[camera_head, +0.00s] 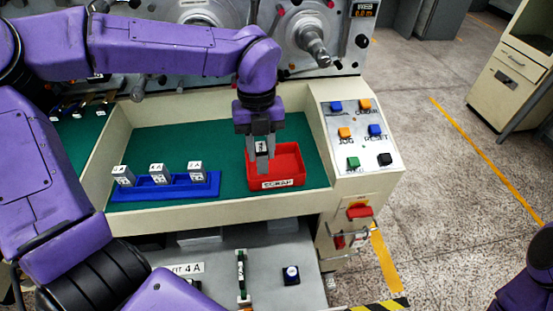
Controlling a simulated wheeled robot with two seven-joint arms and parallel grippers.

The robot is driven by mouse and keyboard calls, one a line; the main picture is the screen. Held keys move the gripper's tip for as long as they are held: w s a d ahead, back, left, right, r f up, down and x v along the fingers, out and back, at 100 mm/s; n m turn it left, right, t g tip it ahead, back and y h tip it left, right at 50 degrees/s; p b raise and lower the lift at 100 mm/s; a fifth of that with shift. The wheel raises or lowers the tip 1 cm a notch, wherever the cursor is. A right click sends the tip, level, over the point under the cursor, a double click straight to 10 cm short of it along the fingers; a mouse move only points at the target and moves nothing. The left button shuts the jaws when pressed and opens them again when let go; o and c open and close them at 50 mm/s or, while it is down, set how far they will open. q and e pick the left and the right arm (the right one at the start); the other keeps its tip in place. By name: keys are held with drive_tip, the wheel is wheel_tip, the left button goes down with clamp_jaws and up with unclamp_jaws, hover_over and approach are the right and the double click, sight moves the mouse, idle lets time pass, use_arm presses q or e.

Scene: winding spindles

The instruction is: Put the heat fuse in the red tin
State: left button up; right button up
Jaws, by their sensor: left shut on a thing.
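The red tin (290,168) is an open tray with a "SCRAP" label on its front, at the right end of the green work surface. My left gripper (261,155) points down over the left part of the tin. It is shut on a small grey piece, apparently the heat fuse, mostly hidden between the fingers. I cannot tell whether the piece touches the tin floor. My right gripper is out of view; only part of my right arm shows at the lower right.
A blue rack (205,187) holds three grey labelled blocks left of the tin. A button panel (359,136) lies to the right. Machine spindles (314,45) stand behind. An open drawer (215,265) below holds a few small parts. Green surface between rack and tin is clear.

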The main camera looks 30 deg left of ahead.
use_arm(q)
drive_tip(key=w+f, duration=0.1)
drive_tip(key=f, duration=0.1)
drive_tip(key=w+f+p, duration=0.1)
drive_tip(key=w+f, duration=0.1)
drive_tip(key=f, duration=0.1)
drive_tip(key=w+d+f+p, duration=0.1)
drive_tip(key=f, duration=0.2)
drive_tip(key=shift+w+f, duration=0.2)
drive_tip(key=shift+w, duration=0.15)
drive_tip(key=shift+f, duration=0.35)
drive_tip(key=o, duration=1)
drive_tip(key=shift+o, duration=0.2)
